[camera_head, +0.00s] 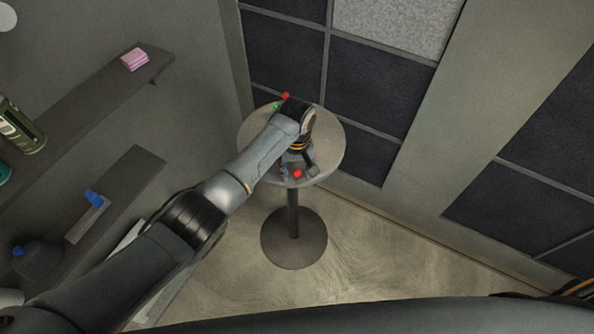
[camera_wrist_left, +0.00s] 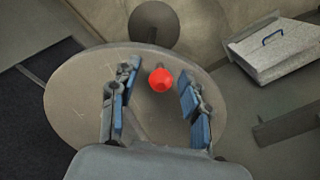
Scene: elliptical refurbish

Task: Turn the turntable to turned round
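The turntable appears to be the round grey top (camera_head: 325,135) on a single pedestal; it also fills the middle of the left wrist view (camera_wrist_left: 75,100). A red knob-like piece (camera_head: 297,173) is at the near side of the top. In the left wrist view the red piece (camera_wrist_left: 160,79) lies between my two fingers. My left gripper (camera_head: 298,170) is over the near part of the top, pointing down. Its fingers (camera_wrist_left: 159,85) are apart, with a gap on each side of the red piece. My arm hides the middle of the top. My right gripper is out of view.
Small red (camera_head: 285,96) and green (camera_head: 276,105) bits show at the top's far side. Dark wall panels (camera_head: 370,75) stand close behind. Shelves (camera_head: 80,100) with bottles and a pink block (camera_head: 134,59) are at the left. The floor (camera_head: 370,250) at the right is clear.

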